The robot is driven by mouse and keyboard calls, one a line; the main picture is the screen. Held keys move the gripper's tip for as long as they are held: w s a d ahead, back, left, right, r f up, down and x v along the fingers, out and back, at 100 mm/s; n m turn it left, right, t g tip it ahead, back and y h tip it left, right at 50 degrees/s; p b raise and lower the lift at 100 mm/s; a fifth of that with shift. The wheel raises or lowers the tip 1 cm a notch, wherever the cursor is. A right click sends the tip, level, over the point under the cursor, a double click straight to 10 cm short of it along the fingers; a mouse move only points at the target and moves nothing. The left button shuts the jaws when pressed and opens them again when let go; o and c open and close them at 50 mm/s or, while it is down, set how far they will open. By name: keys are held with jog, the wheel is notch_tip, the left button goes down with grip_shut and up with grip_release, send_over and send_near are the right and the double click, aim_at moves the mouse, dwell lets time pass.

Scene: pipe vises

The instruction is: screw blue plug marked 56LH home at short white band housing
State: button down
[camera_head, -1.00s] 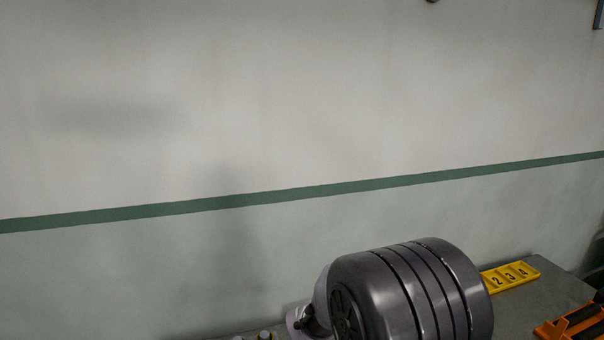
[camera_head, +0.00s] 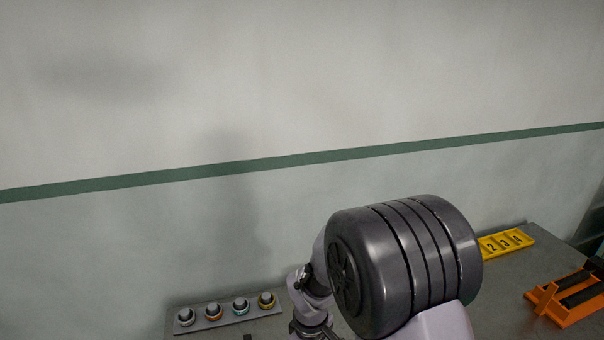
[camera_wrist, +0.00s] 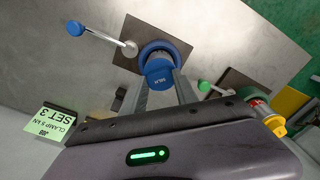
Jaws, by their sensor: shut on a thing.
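In the wrist view my gripper (camera_wrist: 164,90) is shut on the blue plug (camera_wrist: 160,73), with one finger on each side. Small white lettering shows on the plug, ending in what looks like LH. Behind the plug is a round blue-rimmed part (camera_wrist: 172,47) on a grey plate. I cannot tell whether the plug is touching it or seated in it. No white band is clearly visible, so I cannot identify the short white band housing. In the head view my arm hides the plug and the gripper's fingertips.
A lever with a blue knob (camera_wrist: 75,28) reaches left of the plug. A green sign (camera_wrist: 54,122) reads SET 3. A red and yellow fitting (camera_wrist: 270,120) stands right. The head view shows a plug rack (camera_head: 228,315), yellow numbered tray (camera_head: 508,243) and orange stand (camera_head: 562,305).

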jog(key=n+p, duration=0.1)
jog(key=n, duration=0.5)
jog(key=shift+p, duration=0.4)
jog(key=c, duration=1.2)
grip_release()
